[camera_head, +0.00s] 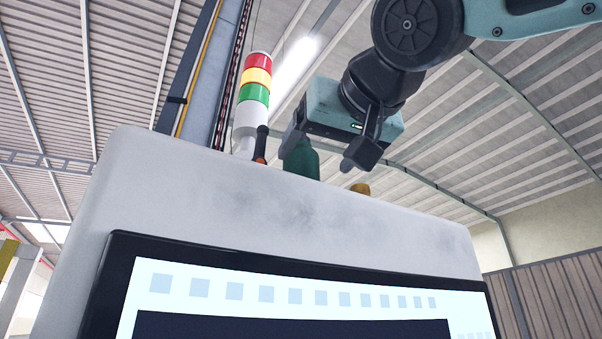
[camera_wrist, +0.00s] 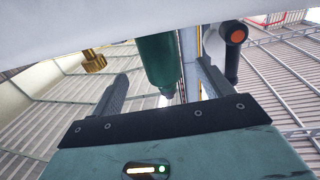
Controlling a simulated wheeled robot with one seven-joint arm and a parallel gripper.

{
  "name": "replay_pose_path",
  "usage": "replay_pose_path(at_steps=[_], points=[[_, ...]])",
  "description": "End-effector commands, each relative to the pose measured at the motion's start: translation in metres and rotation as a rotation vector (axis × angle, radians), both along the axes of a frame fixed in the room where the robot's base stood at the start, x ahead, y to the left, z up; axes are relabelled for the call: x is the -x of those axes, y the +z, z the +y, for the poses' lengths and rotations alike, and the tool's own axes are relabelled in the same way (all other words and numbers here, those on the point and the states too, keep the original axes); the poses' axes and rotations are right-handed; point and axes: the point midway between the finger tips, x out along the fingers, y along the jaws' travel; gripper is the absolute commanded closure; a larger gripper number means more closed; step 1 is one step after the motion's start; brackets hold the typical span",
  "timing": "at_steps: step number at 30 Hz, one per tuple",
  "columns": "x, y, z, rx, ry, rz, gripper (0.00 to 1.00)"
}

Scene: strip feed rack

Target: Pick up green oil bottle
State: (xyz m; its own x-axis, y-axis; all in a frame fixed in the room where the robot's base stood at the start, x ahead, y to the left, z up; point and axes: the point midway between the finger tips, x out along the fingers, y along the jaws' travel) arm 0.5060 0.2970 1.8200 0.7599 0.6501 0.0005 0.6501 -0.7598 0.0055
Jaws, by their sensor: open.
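The green oil bottle (camera_head: 301,160) stands upright behind the top edge of a white machine in the head view; its lower part is hidden. My gripper (camera_head: 327,147) is open and empty above the machine's top, its left finger overlapping the bottle's upper left in the picture. In the wrist view the bottle (camera_wrist: 156,60) appears between the two spread fingers of my gripper (camera_wrist: 163,75), upside down, with its base hidden by the white edge. I see no contact on both sides of the bottle.
The white machine (camera_head: 290,205) with a screen fills the foreground. A red, yellow and green signal tower (camera_head: 256,85) and a black-and-orange handled item (camera_head: 260,145) stand left of the bottle. A brass-coloured piece (camera_head: 360,188) sits to its right, also in the wrist view (camera_wrist: 94,61).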

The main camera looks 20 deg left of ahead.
Motion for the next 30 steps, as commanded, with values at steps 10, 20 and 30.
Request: replay_pose_path(at_steps=[10, 20, 30], points=[[-0.023, 0.002, 0.020, 0.003, 0.000, 0.000, 0.21], [-0.053, 0.003, 0.046, 0.003, 0.000, 0.002, 0.21], [-0.057, 0.001, 0.049, 0.000, 0.000, 0.000, 0.27]])
